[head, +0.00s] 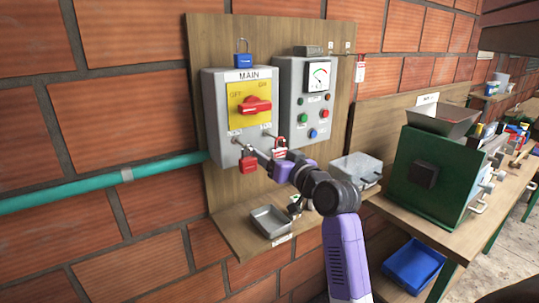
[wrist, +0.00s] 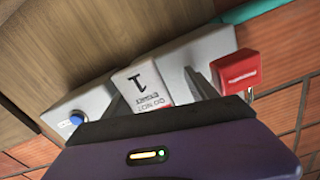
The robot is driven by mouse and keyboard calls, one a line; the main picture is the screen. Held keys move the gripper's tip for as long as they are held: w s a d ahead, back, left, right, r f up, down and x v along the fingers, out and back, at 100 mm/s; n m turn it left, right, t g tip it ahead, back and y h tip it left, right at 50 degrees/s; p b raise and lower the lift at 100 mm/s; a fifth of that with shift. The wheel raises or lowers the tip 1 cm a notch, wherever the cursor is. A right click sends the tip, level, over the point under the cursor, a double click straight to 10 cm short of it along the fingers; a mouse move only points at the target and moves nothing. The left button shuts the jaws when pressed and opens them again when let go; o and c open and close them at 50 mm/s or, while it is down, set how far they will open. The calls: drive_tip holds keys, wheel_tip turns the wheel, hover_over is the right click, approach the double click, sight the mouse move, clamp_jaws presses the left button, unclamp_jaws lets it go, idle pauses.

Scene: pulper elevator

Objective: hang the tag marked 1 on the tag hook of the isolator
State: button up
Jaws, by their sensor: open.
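The isolator (head: 223,112) is a grey box marked MAIN, with a red switch on a yellow plate. A red padlock (head: 247,163) hangs below its left side and shows at the right in the wrist view (wrist: 236,72). Two short pegs stick out low on the isolator's front; the right one (head: 269,135) is by the tag. The white tag marked 1 (wrist: 146,85) is between my gripper's fingers; it also shows below the right peg in the head view (head: 279,151). My gripper (head: 266,156) is open around the tag. I cannot see whether its hole is over the peg.
A metal tray (head: 270,222) lies on the shelf below. A green machine (head: 432,170) stands on the bench at right.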

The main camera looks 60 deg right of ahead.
drive_tip(key=b+v, duration=0.1)
drive_tip(key=v, duration=0.7)
drive_tip(key=shift+b, duration=0.4)
drive_tip(key=shift+w, duration=0.1)
